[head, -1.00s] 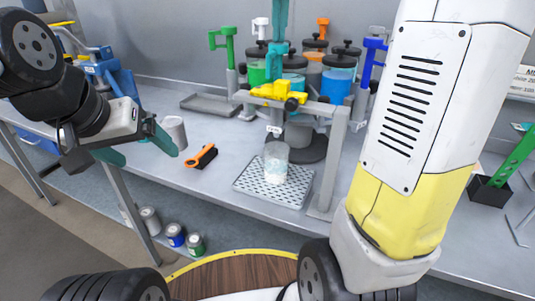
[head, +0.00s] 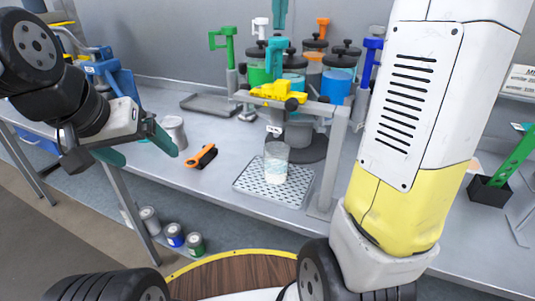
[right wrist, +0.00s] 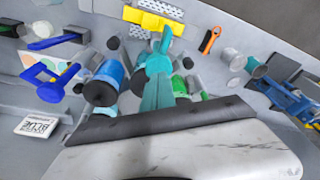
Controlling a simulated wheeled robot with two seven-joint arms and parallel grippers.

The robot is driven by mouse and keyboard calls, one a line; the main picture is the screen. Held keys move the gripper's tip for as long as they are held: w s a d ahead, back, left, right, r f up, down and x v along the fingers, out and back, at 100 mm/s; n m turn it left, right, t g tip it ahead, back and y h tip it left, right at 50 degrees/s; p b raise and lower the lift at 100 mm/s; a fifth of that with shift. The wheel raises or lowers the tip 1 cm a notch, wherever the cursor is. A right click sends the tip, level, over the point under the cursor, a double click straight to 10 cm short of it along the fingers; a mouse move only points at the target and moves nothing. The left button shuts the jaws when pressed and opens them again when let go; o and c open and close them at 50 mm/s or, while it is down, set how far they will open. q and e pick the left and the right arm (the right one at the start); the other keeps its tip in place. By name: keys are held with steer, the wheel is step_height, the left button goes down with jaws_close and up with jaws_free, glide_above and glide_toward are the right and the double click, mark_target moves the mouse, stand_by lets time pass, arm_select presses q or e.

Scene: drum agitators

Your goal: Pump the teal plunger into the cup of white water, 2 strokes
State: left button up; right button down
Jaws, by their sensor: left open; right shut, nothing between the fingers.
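The teal plunger handle (head: 277,48) stands upright among the pumps at the back of the bench. The clear cup (head: 276,160) holds whitish water in its lower part and stands on the perforated drip tray (head: 246,183), in front of the yellow clamp. My right gripper (head: 279,14) shows only as teal fingertips at the top edge, apart from and above the handle. In the right wrist view its teal fingers (right wrist: 157,88) are shut and empty; the plunger is hard to separate from them. My left gripper (head: 138,148) is open and empty, left of the bench middle.
Green (head: 223,50) and blue (head: 371,60) handles and lidded drums crowd around the plunger.

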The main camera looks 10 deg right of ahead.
steer(key=shift+r, duration=0.1)
step_height(320, 180, up, 6)
steer(key=shift+f, duration=0.1)
stand_by(0.4)
